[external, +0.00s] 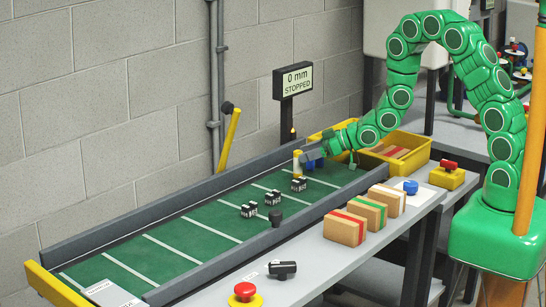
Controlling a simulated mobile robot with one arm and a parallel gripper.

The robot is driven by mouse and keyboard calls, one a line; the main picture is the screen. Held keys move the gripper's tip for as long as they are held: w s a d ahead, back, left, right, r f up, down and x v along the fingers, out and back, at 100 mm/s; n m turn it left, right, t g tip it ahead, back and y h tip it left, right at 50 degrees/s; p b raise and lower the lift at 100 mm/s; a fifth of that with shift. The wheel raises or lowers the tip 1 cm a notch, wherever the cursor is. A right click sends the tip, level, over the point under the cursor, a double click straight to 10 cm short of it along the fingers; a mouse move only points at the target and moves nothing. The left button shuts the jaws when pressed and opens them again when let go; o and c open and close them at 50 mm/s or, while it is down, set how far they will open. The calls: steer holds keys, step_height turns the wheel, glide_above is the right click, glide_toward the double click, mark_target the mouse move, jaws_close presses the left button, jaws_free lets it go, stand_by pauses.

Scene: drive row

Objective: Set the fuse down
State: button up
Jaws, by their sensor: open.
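A small upright cylinder with a yellow and pale body, which looks like the fuse (297,163), stands at the far end of the green belt (190,238), near its back rail. My green arm arches in from the right. My gripper (306,156) is open, just right of the cylinder's upper part. I cannot tell whether the fingers touch it.
Several black blocks (249,210) and a dark knob (275,218) are on or beside the belt. Boxes with coloured bands (345,227), a red button (244,291) and a black switch (282,269) line the front ledge. A yellow bin (414,148) stands right. A sign (297,80) reads "0 mm STOPPED".

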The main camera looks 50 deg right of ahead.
steer(key=shift+v, duration=2)
steer(key=shift+d, duration=0.1)
steer(key=s+d+r+m+g+h, duration=0.45)
steer(key=s+d+r+h, duration=0.45)
steer(key=s+d, duration=0.4)
steer(key=s+a+r+g, duration=0.1)
steer(key=s+r+g, duration=0.1)
steer(key=s, duration=0.8)
steer(key=s+a+r+m+g+y, duration=0.1)
steer(key=s+r, duration=0.4)
steer(key=s, duration=0.6)
steer(key=s+a+r+m+g, duration=0.1)
steer(key=s+a+r+g, duration=0.2)
steer(key=s, duration=0.8)
steer(key=shift+s+r+g+y, duration=0.15)
steer(key=shift+r+g+y, duration=0.2)
steer(key=shift+g, duration=0.9)
